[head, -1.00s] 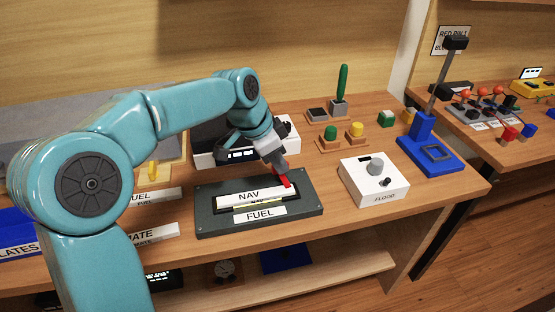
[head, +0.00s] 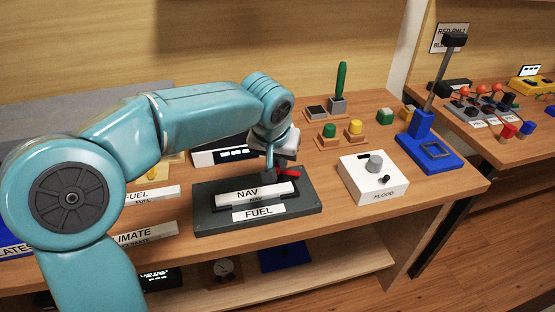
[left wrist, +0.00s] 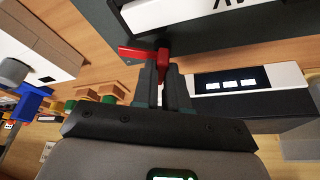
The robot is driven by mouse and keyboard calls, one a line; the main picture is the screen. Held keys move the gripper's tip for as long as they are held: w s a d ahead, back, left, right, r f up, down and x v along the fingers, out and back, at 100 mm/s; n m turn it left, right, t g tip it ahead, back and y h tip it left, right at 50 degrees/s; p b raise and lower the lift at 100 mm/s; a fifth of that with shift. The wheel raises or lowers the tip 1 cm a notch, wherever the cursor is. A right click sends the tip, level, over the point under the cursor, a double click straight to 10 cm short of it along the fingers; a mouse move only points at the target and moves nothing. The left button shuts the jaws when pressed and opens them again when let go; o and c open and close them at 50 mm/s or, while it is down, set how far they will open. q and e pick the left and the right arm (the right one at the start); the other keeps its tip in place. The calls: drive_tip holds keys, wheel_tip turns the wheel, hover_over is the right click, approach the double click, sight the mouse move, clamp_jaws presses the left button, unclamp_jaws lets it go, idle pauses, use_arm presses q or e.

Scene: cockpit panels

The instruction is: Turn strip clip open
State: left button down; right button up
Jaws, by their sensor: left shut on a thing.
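The strip holder (head: 310,203) is a dark grey panel on the wooden bench, with white NAV (head: 249,192) and FUEL (head: 258,213) strips on it. The red strip clip (head: 290,172) is at its back right corner, and its free end points right in the head view. My left gripper (head: 270,174) is shut on the clip from behind the strip holder. In the left wrist view its narrow fingers (left wrist: 163,78) close around one part of the red clip (left wrist: 138,53), while the red arm sticks out to the left. My right gripper is not in view.
A white FLOOD box (head: 372,180) with a grey knob stands right of the holder. A dark unit with a white front (head: 208,157) is behind it. Green and yellow buttons (head: 355,128) and a blue lever stand (head: 430,150) are further right. Bench is bare before the FLOOD box.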

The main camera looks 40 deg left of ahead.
use_arm(q)
drive_tip(key=n+y, duration=0.1)
drive_tip(key=n, duration=0.2)
drive_tip(key=n+g, duration=0.1)
drive_tip(key=n, duration=0.1)
drive_tip(key=shift+w+d+n+y+b, duration=0.1)
drive_tip(key=shift+d+n+y+b, duration=0.05)
drive_tip(key=shift+n+y+b, duration=0.2)
drive_tip(key=shift+n+g, duration=0.25)
drive_tip(key=shift+g, duration=0.05)
drive_tip(key=c, duration=1.2)
unclamp_jaws()
drive_tip(key=shift+o, duration=0.2)
drive_tip(key=shift+r, duration=0.1)
drive_tip(key=p+v, duration=0.4)
drive_tip(key=v, duration=1.2)
drive_tip(key=shift+d, duration=0.15)
drive_tip(key=shift+s, duration=0.25)
